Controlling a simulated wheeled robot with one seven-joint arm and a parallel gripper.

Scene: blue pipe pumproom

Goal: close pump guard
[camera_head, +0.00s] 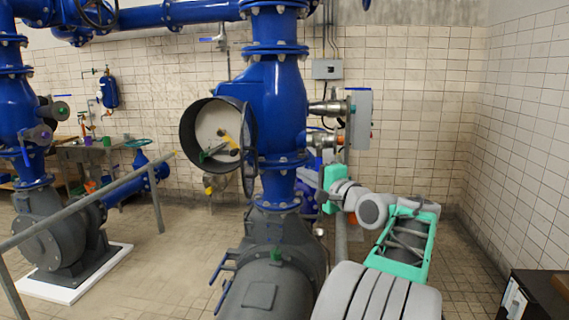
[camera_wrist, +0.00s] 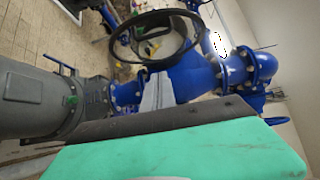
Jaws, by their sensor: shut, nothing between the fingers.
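The pump guard is a round dark housing (camera_head: 205,132) on the side of the blue pipe, its pale inside and a yellow handle facing out. A thin dark round cover (camera_head: 248,150) shows nearly edge-on at its right side, swung away from the opening. In the wrist view, a dark ring (camera_wrist: 118,42) stands around the pale interior. My gripper (camera_wrist: 157,92) shows as pale fingers together, empty, pointing toward the ring's lower edge; I cannot tell whether they touch it. In the head view, my teal wrist part is right of the blue pipe, and the fingertips are hidden.
A large blue valve and pipe (camera_head: 280,100) stands between my arm and the guard. A grey pump body (camera_head: 270,285) is below it. A grey handrail (camera_head: 90,205) crosses at the left. A grey box (camera_head: 360,118) with steel fittings is to the right.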

